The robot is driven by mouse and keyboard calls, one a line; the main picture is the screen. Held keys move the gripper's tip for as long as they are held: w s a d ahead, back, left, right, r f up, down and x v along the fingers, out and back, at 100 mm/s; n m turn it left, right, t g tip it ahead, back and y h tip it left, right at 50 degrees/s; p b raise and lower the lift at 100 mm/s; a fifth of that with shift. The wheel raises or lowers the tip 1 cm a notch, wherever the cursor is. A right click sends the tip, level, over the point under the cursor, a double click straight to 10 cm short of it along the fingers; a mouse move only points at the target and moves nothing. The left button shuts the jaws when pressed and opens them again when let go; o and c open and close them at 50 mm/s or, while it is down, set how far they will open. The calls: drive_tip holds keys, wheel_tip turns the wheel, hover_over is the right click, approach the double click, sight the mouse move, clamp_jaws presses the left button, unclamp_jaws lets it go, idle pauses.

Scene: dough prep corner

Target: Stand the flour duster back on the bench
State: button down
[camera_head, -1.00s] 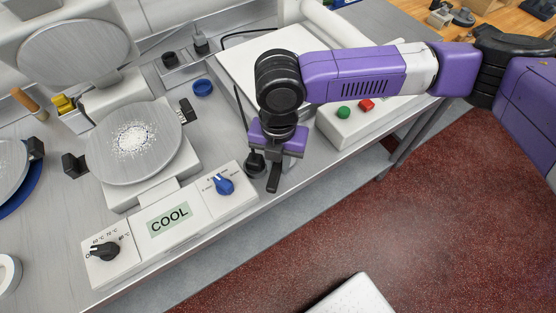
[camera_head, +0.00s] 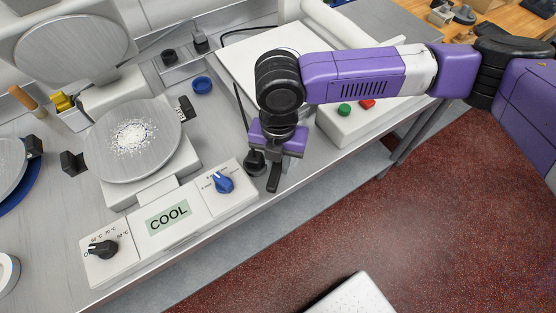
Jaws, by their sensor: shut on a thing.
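My gripper (camera_head: 264,172) points down at the front edge of the steel bench (camera_head: 222,136), right of the blue knob. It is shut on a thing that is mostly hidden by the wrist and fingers. A dark rounded piece (camera_head: 255,163) shows at the left finger, and a thin dark rod (camera_head: 240,105) rises beside the wrist. I take these to be parts of the flour duster, but cannot be sure. Whether its base touches the bench is hidden.
A round hotplate (camera_head: 133,140) dusted with white powder stands left, its control box (camera_head: 168,215) reading COOL. A blue ring-shaped cup (camera_head: 202,84) is behind. A white box with a green button (camera_head: 344,110) stands right. Bare bench lies between hotplate and gripper.

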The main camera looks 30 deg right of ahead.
drive_tip(key=c, duration=1.2)
unclamp_jaws()
drive_tip(key=shift+o, duration=0.2)
wheel_tip(320, 180, up, 8)
drive_tip(key=shift+d+f+b, duration=0.1)
drive_tip(key=shift+b, duration=0.4)
